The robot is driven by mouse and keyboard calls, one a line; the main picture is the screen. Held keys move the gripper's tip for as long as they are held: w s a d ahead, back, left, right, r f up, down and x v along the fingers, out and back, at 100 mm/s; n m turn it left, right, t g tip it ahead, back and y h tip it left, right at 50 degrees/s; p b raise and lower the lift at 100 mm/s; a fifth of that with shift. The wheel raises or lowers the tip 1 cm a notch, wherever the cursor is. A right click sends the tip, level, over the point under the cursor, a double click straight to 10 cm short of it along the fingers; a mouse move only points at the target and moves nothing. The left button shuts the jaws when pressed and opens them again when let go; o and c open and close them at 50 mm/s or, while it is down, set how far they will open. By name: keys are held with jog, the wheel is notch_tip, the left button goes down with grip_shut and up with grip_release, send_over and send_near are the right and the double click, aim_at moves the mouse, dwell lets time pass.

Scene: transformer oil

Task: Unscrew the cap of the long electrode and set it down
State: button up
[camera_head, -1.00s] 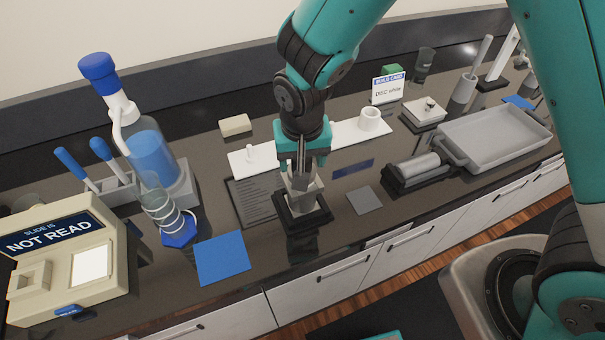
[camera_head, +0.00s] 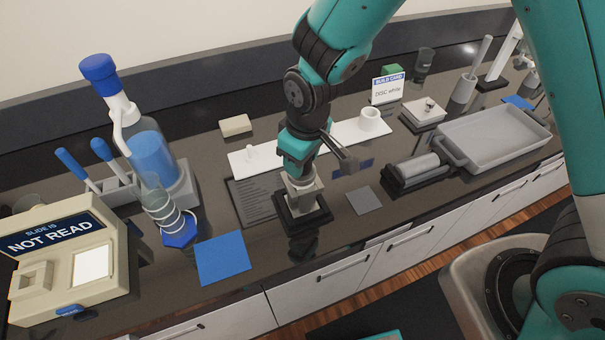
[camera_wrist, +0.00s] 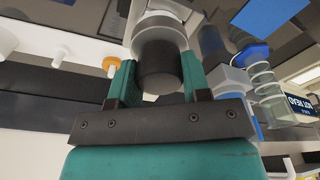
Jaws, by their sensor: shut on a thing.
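My gripper (camera_head: 300,178) is low over a grey metal holder (camera_head: 304,202) on a black base at the front middle of the bench. In the wrist view, its teal jaws (camera_wrist: 156,82) are on both sides of a dark cylindrical cap (camera_wrist: 158,65) and are shut on it. A wider pale grey body (camera_wrist: 160,28) adjoins the cap, apparently in line with it. In the head view my gripper hides the cap and the electrode, so I cannot tell whether the thread is free.
A white plate (camera_head: 340,137) with a small peg and a white cup (camera_head: 370,120) lies behind. A blue mat (camera_head: 222,258) lies front left, a small grey pad (camera_head: 364,200) right. A roller block (camera_head: 412,172) and a grey tray (camera_head: 495,142) stand further right.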

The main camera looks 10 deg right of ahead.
jog(key=shift+r, duration=0.15)
jog(key=shift+r+p, duration=1.4)
jog(key=shift+r, duration=0.2)
jog(key=shift+r, duration=0.1)
jog(key=shift+r+p, duration=1.6)
jog(key=shift+r, duration=0.4)
jog(key=shift+f, duration=0.1)
jog(key=shift+f, duration=0.1)
